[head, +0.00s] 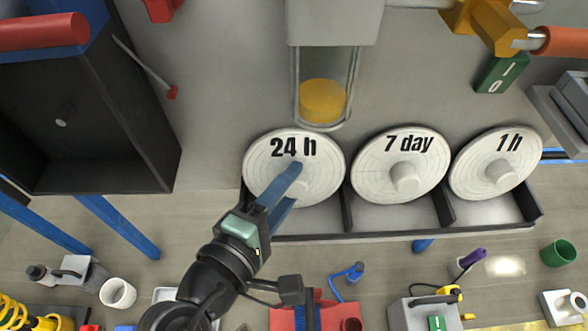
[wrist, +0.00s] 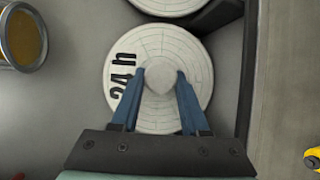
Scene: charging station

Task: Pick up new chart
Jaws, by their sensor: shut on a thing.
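The 24 h chart (head: 262,172) is a round white disc with a knob at its middle, standing in the left compartment of the chart rack (head: 392,236). My gripper (head: 290,180) is at its knob. In the wrist view, the two blue fingers (wrist: 163,88) are shut on the knob of the 24 h chart (wrist: 122,62), one on each side. The 7 day chart (head: 375,170) and the 1 h chart (head: 525,155) are similar discs in the compartments to the right. Which chart is the new one, I cannot tell.
A glass-sided holder with a yellow disc (head: 322,101) hangs above the 24 h chart. An open dark box (head: 150,120) is at the left. Orange fittings (head: 497,28) and a green switch plate (head: 500,74) are at upper right. Tools and cups clutter the floor below the rack.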

